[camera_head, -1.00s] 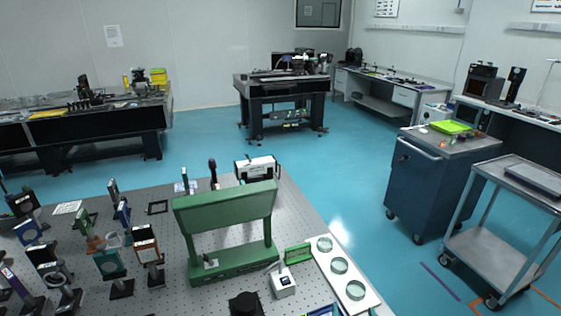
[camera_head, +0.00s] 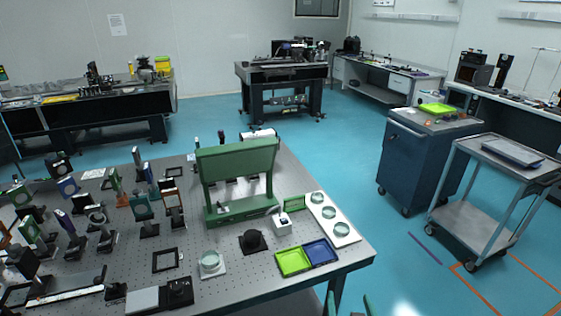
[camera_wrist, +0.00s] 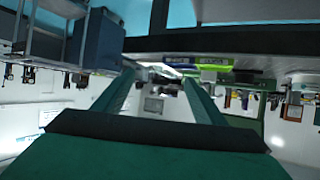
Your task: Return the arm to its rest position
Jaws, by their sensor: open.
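The two teal fingertips of my gripper (camera_head: 350,304) show at the bottom edge of the head view. They are in front of the near optical table's (camera_head: 345,262) front right corner, apart from each other. In the wrist view, which is upside down, the green fingers of my gripper (camera_wrist: 158,88) stand apart with nothing held between them. Only distant room shows through the gap. The rest of the arm is out of the head view.
The near table holds a green frame (camera_head: 238,160), a green tray (camera_head: 293,261), a blue tray (camera_head: 320,252), a white plate with round glass pieces (camera_head: 345,228) and many optical mounts at left. A blue cabinet (camera_head: 412,165) and grey cart (camera_head: 470,215) stand right.

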